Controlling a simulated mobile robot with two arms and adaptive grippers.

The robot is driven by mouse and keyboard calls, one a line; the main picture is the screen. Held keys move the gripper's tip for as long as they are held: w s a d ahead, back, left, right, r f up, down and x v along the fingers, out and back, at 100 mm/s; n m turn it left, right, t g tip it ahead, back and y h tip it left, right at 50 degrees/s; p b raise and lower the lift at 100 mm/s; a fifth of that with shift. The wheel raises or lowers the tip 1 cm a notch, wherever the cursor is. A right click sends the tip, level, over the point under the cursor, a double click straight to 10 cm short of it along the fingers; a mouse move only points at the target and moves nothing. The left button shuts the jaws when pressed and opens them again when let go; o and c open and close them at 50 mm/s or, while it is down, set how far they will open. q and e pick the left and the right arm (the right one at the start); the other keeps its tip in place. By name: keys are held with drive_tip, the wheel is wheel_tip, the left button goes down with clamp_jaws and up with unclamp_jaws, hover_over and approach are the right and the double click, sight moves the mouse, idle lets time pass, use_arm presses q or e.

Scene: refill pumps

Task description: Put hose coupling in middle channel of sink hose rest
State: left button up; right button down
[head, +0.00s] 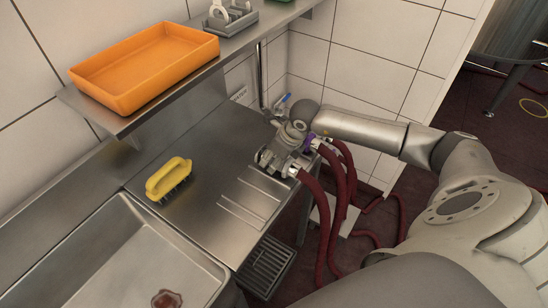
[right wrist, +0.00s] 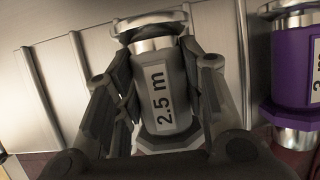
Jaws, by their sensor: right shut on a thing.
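My right gripper (head: 273,157) is over the right end of the steel counter. In the right wrist view its fingers (right wrist: 158,95) are shut on a grey hose coupling (right wrist: 168,85) with a white "2.5 m" label and metal ends. In the head view the gripper mostly hides this coupling. A purple coupling (right wrist: 293,65) stands apart to its right in the wrist view; part of it shows in the head view (head: 309,143). The sink hose rest appears to be the raised ribs (head: 250,198) on the counter, left of and below the gripper. My left gripper is out of view.
Dark red hoses (head: 318,215) hang over the counter's right edge. A yellow brush (head: 169,179) lies on the counter, beside the sink basin (head: 135,250). An orange tray (head: 150,75) is on the shelf above. Bare counter lies between brush and gripper.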

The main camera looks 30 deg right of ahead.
drive_tip(key=shift+f, duration=0.15)
idle(0.5)
drive_tip(key=c, duration=1)
unclamp_jaws()
drive_tip(key=shift+o, duration=0.9)
drive_tip(key=shift+f, duration=0.1)
drive_tip(key=v, duration=1.2)
drive_tip(key=shift+s, duration=0.1)
drive_tip(key=shift+a, duration=0.1)
